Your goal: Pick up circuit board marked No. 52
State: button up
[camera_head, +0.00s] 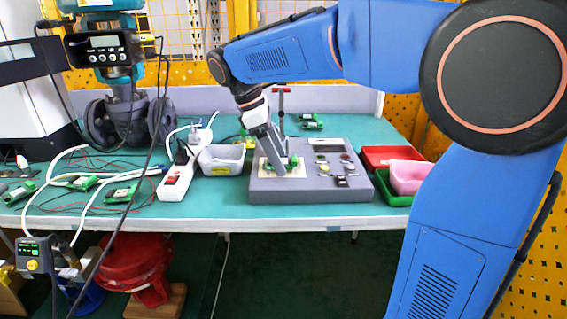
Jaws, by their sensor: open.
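Several small green circuit boards are in view, but no number on any of them is legible, so I cannot tell which is No. 52. One green board (293,162) lies on a pale pad on top of the grey test box (312,187), partly hidden by my gripper. Two boards (311,125) lie at the back of the table. Others lie at the left, including one board (121,193) near the front edge and another board (82,183) beside it. My gripper (275,168) is open and points down at the pad, close over the board there. Contact cannot be told.
A grey bin (222,160) and a white power strip (178,180) stand left of the box. A red-handled post (281,105) rises behind the pad. Loose cables cross the left side.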

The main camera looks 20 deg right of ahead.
jog(key=c, duration=1.1)
jog(key=shift+c, duration=0.2)
